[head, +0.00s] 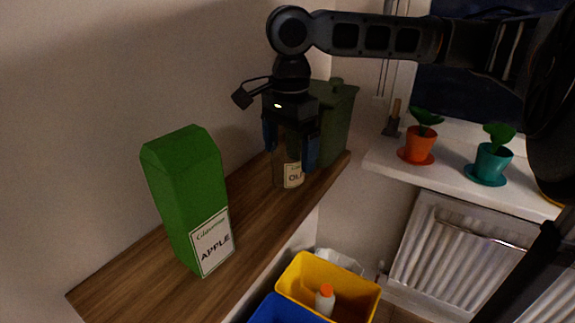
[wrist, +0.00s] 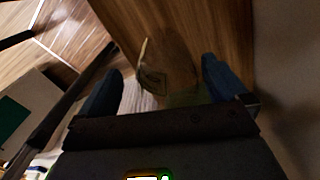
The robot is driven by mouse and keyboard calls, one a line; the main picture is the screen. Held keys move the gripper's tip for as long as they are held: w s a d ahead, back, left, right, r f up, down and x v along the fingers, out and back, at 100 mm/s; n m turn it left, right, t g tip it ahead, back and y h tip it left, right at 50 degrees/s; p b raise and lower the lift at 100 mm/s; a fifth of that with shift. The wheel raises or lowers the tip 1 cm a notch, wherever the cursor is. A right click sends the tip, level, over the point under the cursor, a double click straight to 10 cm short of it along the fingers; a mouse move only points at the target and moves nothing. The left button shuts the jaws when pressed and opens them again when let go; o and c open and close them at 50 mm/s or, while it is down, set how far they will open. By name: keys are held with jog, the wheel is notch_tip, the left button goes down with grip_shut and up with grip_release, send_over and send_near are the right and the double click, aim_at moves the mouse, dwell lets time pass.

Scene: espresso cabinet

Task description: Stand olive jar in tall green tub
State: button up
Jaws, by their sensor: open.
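The olive jar (head: 292,176), brownish with a pale label reading "OLI", stands upright on the wooden shelf. My gripper (head: 291,154) points down over it, its two blue fingers open on either side of the jar's upper part. In the wrist view the jar's pale label (wrist: 152,80) shows between the open fingers of my gripper (wrist: 158,82); I cannot tell whether either finger touches the jar. A tall dark green container (head: 338,124), which looks like the green tub, stands just behind and right of my gripper, which partly hides it.
A green apple carton (head: 185,195) stands at the front left of the wooden shelf (head: 262,215). Below are a yellow bin (head: 350,297) holding a white bottle with an orange cap (head: 325,298), and a blue bin (head: 285,312). Two potted plants (head: 420,145) (head: 490,162) stand on the right-hand sill.

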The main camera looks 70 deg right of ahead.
jog(key=shift+s+a+f, duration=0.1)
jog(key=shift+f, duration=0.3)
jog(key=shift+d, duration=0.2)
jog(key=shift+w+d, duration=0.15)
jog(key=shift+w, duration=0.2)
jog(key=c, duration=1.3)
jog(key=shift+r, duration=0.15)
notch_tip(320, 180, up, 10)
jog(key=shift+f, duration=0.25)
jog(key=shift+s+r, duration=0.1)
jog(key=shift+r, duration=0.05)
